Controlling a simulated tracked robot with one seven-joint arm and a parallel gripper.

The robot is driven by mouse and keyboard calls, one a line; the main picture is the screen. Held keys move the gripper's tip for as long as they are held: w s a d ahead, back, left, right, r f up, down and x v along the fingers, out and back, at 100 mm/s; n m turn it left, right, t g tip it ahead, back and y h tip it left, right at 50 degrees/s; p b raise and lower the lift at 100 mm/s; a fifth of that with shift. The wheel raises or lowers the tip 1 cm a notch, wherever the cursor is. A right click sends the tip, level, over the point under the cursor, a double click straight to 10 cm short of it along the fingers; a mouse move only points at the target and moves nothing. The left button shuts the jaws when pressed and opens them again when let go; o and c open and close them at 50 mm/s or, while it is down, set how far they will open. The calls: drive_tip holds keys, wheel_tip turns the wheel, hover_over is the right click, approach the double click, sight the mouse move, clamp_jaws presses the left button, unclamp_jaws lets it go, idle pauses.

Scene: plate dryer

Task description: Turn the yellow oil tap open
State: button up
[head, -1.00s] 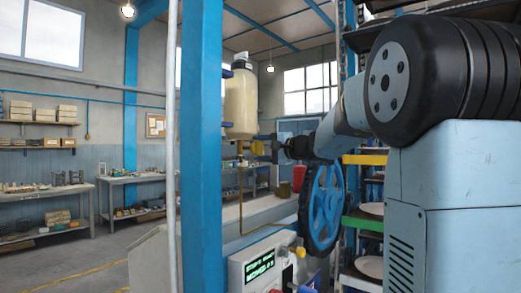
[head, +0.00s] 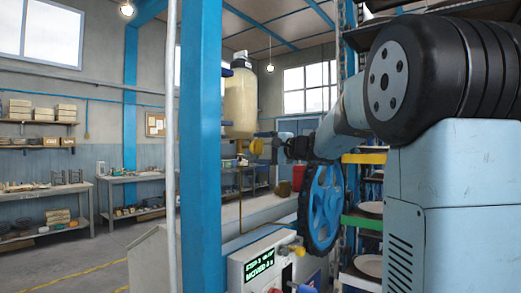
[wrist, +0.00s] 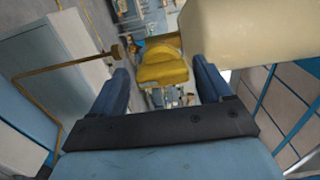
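The yellow oil tap (head: 256,146) is at the lower right of the pale oil bottle (head: 240,100), on the thin copper pipe. In the wrist view the yellow tap (wrist: 163,68) shows between the two blue fingers of my gripper (wrist: 161,68), with visible gaps on both sides. My gripper (head: 272,146) is open, close to the tap from the right in the head view. Contact with the tap cannot be made out. The bottle (wrist: 255,40) fills the upper right of the wrist view, beside the right finger.
A blue post (head: 200,140) stands left of the bottle. A blue handwheel (head: 321,205) and a panel with a green display (head: 259,265) are below my arm. The copper pipe (wrist: 60,68) runs left of my fingers. Shelves with plates (head: 368,264) are at right.

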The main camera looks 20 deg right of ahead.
drive_tip(key=shift+r, duration=0.1)
drive_tip(key=v, duration=1.3)
drive_tip(key=shift+s+d, duration=0.25)
drive_tip(key=shift+s, duration=0.1)
drive_tip(key=s+a+f+n+g+h, duration=0.3)
drive_tip(key=s+a+f+n+g, duration=0.3)
drive_tip(key=s+a+f, duration=0.65)
drive_tip(key=s+d+f+n+g+h, duration=0.3)
drive_tip(key=s+f+n+h, duration=0.2)
drive_tip(key=s+f, duration=0.8)
drive_tip(key=h, duration=0.2)
drive_tip(key=shift+s+d+h, duration=0.2)
drive_tip(key=shift+s+h, duration=0.1)
drive_tip(key=shift+s, duration=0.1)
